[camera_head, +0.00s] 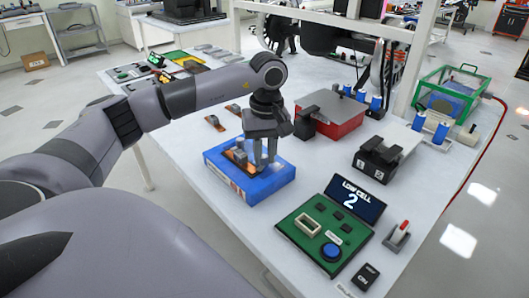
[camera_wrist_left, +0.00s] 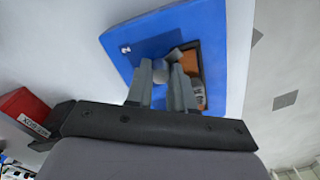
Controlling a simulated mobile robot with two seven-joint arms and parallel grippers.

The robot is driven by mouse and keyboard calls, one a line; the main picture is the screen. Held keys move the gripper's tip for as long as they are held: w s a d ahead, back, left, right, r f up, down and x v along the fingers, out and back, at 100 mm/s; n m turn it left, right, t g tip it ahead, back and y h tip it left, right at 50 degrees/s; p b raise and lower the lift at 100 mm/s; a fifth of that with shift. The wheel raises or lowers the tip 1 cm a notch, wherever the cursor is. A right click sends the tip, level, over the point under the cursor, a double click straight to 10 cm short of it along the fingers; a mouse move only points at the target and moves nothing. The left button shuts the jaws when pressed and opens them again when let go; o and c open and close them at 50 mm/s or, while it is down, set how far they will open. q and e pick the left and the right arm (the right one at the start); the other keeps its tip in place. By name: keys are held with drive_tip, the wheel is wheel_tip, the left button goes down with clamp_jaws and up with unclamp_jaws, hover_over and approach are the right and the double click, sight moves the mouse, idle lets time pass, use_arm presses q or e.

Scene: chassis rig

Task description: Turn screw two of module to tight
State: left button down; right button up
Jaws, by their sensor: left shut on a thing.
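The blue module (camera_head: 272,185) lies flat on the white table, under my left gripper. It also fills the upper middle of the left wrist view (camera_wrist_left: 218,20), with a white mark "2" (camera_wrist_left: 125,49) on its top. A copper-coloured strip with grey parts (camera_head: 238,158) lies on the module's left part in the head view. My left gripper (camera_head: 265,165) points down at the module's top. In the left wrist view its fingers (camera_wrist_left: 167,82) are closed around a small grey screw (camera_wrist_left: 163,68) beside the strip (camera_wrist_left: 195,62). The screw's lower end is hidden. My right gripper is not in view.
A green panel (camera_head: 300,246) with a blue button and a screen (camera_head: 354,200) reading "LOW CELL 2" stand at the front. A red box (camera_head: 335,120) and a black block (camera_head: 377,158) are behind. Two loose copper strips (camera_head: 213,122) lie behind the module. Bare table lies left of it.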

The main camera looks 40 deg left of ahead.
sight(265, 156)
use_arm(q)
drive_tip(key=shift+m, duration=2.1)
drive_tip(key=c, duration=1)
unclamp_jaws()
drive_tip(key=shift+r, duration=0.1)
wheel_tip(265, 156, up, 7)
drive_tip(key=shift+d+r, duration=0.1)
